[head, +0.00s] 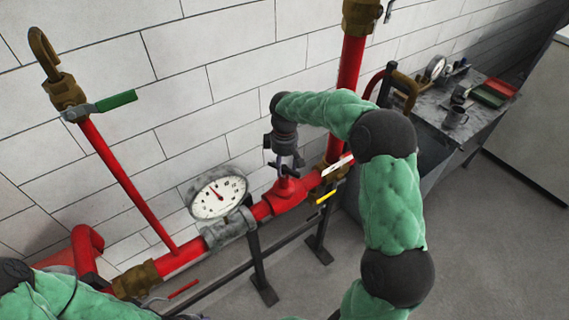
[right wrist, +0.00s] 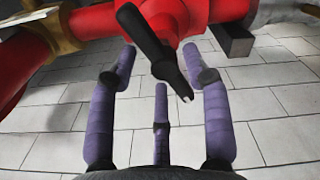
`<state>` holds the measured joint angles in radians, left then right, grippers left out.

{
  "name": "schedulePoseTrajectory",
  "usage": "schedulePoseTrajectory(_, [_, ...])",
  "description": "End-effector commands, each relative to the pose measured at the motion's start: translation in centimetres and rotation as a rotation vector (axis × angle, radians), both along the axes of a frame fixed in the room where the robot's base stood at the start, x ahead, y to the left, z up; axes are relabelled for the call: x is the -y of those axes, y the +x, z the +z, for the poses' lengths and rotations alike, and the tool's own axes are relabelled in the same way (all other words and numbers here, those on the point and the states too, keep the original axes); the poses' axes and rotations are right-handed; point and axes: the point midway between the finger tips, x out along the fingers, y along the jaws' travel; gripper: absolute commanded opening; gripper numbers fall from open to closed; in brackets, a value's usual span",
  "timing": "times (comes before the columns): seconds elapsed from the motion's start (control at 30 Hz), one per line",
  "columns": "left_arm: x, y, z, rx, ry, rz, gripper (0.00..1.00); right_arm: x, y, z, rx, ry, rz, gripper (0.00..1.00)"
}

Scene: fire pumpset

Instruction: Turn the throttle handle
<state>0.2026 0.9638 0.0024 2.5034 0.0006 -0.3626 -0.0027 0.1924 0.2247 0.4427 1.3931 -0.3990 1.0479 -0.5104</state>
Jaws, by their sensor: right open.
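A black throttle handle (right wrist: 150,40) sits on a red valve body (head: 287,192) in the red pipe line. In the right wrist view it runs slantwise from upper left to lower right, between my spread purple fingers. My right gripper (head: 286,160) is open and points down just above the valve. In the right wrist view the right gripper (right wrist: 160,62) has its three fingers apart around the handle, with no clear contact. In the head view the handle (head: 284,170) is partly hidden by the gripper. My left gripper is out of view.
A white pressure gauge (head: 218,197) stands left of the valve. A green lever (head: 116,101) is at the upper left. A yellow lever (head: 326,198) is just right of the valve. A grey workbench (head: 440,125) stands at the right, and a tiled wall runs behind.

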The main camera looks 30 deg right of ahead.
Motion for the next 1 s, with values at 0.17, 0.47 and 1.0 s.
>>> schedulePoseTrajectory(0.17, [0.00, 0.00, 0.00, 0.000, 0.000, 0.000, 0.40, 0.00, 0.00, 0.02, 0.000, 0.000, 0.000, 0.46])
schedulePoseTrajectory(0.47, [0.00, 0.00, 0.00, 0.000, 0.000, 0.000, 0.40, -0.01, 0.02, 0.02, 0.000, 0.000, 0.000, 0.00])
schedulePoseTrajectory(1.0, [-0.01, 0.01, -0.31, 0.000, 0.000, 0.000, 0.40, 0.03, -0.07, 0.02, 0.001, 0.000, -0.258, 0.00])
